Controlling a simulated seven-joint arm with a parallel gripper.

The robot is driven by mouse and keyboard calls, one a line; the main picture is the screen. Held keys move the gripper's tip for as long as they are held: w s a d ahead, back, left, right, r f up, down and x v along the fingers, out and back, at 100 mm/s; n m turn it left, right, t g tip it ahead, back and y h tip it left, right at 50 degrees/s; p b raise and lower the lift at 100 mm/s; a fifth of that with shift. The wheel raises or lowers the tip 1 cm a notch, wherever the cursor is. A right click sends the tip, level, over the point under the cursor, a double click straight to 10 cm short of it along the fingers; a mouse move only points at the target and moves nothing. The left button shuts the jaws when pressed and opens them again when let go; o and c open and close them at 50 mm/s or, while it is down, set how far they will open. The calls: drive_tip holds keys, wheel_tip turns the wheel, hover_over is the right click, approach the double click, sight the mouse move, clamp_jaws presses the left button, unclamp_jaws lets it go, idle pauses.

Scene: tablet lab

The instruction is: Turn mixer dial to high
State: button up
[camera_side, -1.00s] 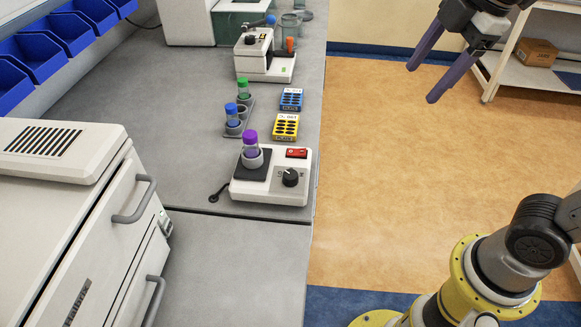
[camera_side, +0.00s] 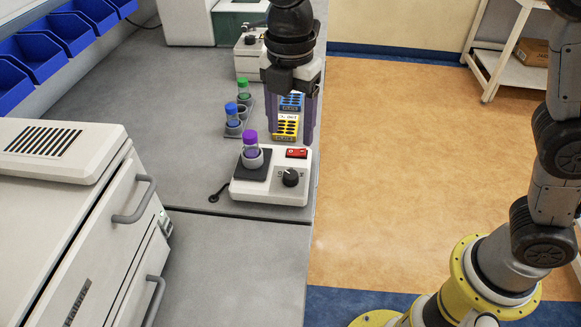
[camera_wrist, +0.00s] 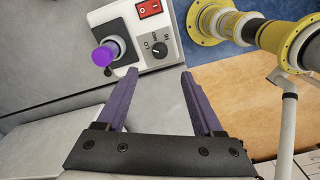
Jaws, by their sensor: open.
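The white mixer (camera_side: 270,189) sits on the grey bench near its right edge. Its black dial (camera_side: 290,177) is on the front right of its top; in the wrist view the dial (camera_wrist: 159,49) has LO at its left and HI at its right. The dial's pointer setting is too small to read surely. A purple-capped tube (camera_side: 250,146) stands upright in the mixer's holder. My gripper (camera_side: 292,140) is open and empty, pointing down above the bench just behind the mixer. In the wrist view its purple fingers (camera_wrist: 158,75) are apart, with the dial beyond them.
A red switch (camera_side: 297,153) is behind the dial. Yellow (camera_side: 285,134) and blue racks stand behind the mixer, partly hidden by my fingers. Blue- and green-capped tubes (camera_side: 232,113) stand in a grey rack to the left. The bench in front of the mixer is clear.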

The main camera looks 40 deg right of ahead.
sight(291, 174)
wheel_tip(291, 174, down, 11)
idle(0.4)
clamp_jaws()
